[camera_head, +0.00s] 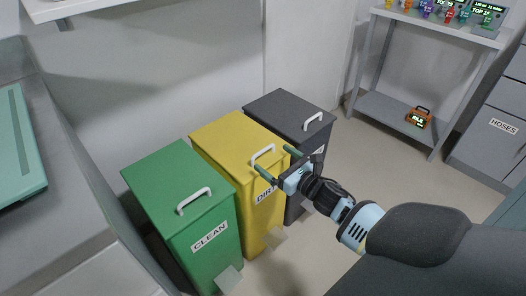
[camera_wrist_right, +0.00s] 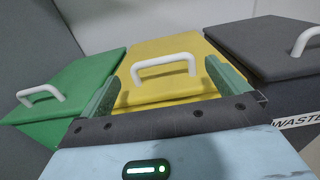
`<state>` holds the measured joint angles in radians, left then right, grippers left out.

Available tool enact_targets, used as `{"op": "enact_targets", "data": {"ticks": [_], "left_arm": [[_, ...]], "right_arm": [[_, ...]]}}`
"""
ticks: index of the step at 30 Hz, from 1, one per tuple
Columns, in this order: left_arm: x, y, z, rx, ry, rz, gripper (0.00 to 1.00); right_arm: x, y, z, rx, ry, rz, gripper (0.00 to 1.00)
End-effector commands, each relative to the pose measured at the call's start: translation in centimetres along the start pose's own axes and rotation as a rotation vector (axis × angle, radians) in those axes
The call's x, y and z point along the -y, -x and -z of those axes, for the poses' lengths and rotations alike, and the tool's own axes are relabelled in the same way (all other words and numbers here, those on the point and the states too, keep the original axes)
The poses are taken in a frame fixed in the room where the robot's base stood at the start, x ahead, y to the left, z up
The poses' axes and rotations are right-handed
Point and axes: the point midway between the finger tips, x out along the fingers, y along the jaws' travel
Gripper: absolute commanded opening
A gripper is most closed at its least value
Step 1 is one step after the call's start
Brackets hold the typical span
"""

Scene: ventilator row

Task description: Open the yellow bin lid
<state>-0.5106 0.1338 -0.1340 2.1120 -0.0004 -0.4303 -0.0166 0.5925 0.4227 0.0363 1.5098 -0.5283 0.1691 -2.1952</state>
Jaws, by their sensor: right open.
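The yellow bin (camera_head: 262,215) stands between the green and dark grey bins, and its yellow lid (camera_head: 225,138) is down. A white arched handle (camera_head: 263,152) sits near the lid's front edge. The lid (camera_wrist_right: 180,52) and its handle (camera_wrist_right: 163,67) also show in the right wrist view. My right gripper (camera_head: 273,163) is open at the front of the yellow bin, its green fingers pointing at the handle. In the wrist view, the handle appears between the two fingers (camera_wrist_right: 163,92); I see no grip on it. My left gripper is not in view.
The green bin (camera_head: 190,205) marked CLEAN and the dark grey bin (camera_head: 290,115) stand close on either side, with white handles on their closed lids. A grey counter (camera_head: 60,240) is at the left. A shelf unit (camera_head: 390,105) stands at the back right. Floor is clear between.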

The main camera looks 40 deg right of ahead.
Motion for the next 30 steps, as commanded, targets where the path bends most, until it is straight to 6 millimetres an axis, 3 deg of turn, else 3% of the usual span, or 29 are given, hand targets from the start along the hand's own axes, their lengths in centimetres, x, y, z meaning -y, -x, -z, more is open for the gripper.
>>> {"op": "enact_targets", "data": {"ticks": [6, 12, 24, 30], "left_arm": [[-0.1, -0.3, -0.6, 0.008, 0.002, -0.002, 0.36], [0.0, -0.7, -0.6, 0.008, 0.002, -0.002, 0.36], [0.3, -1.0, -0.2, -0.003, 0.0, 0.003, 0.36], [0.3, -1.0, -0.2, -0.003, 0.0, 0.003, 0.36]], "right_arm": [[0.1, -3.2, 0.0, 0.0, 0.0, 0.001, 1.0], [0.1, -5.2, 0.1, -0.001, 0.0, 0.001, 1.0], [0.0, -5.9, 0.0, -0.001, -0.001, 0.001, 1.0], [0.0, -5.8, 0.1, -0.001, -0.001, 0.001, 0.76]]}}
